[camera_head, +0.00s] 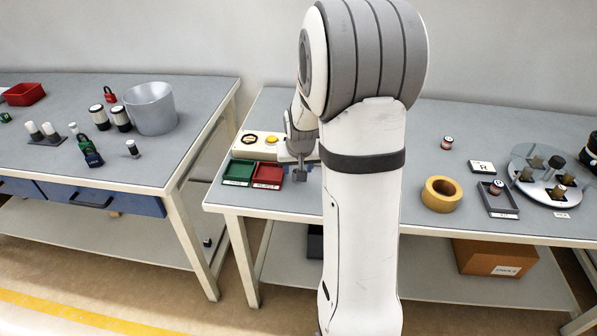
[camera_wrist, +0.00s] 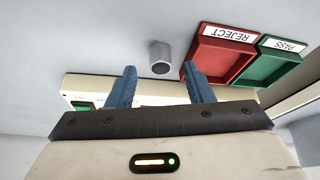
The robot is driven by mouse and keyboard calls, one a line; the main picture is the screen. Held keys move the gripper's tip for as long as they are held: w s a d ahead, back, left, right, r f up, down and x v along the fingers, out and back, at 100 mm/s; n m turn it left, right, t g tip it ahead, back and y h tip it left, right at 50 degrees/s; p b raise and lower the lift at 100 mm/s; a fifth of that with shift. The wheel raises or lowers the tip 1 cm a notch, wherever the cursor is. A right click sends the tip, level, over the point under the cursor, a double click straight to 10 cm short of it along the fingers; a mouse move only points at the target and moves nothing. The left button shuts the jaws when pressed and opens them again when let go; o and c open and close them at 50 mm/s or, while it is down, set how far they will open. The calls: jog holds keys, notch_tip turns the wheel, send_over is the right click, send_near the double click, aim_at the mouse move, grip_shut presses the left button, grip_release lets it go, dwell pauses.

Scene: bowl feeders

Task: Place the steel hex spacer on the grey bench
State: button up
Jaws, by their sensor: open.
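A small grey metal piece with a dark round end, which looks like the steel hex spacer (camera_wrist: 159,55), is on the grey bench (camera_head: 310,201) beside the red REJECT tray in the wrist view. Whether its sides are six-sided is too small to tell. My gripper (camera_wrist: 160,78) is open, its two blue fingers apart, with the spacer in line with the gap just beyond the fingertips. Nothing shows held between the fingers. In the head view my gripper (camera_head: 300,168) is low over the bench, right of the trays, and the spacer cannot be told apart from it there.
The red REJECT tray (camera_head: 268,185) and green PASS tray (camera_head: 239,181) lie close by, before a cream panel with a yellow button (camera_head: 271,139). A yellow tape ring (camera_head: 428,194) and round fixture plate (camera_head: 533,190) stand right. A second bench (camera_head: 140,160) stands left across a gap.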

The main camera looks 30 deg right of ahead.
jog(key=d+v, duration=0.1)
jog(key=v, duration=0.6)
jog(key=s+a+r+n+g, duration=0.1)
jog(key=s+a+r+n, duration=0.1)
jog(key=s+a, duration=0.5)
jog(key=s+a+r+n+y, duration=0.1)
jog(key=s+a, duration=0.7)
jog(key=s, duration=0.6)
jog(key=shift+s+r+n+g, duration=0.3)
jog(key=shift+r+n+g, duration=0.1)
jog(key=shift+a, duration=0.15)
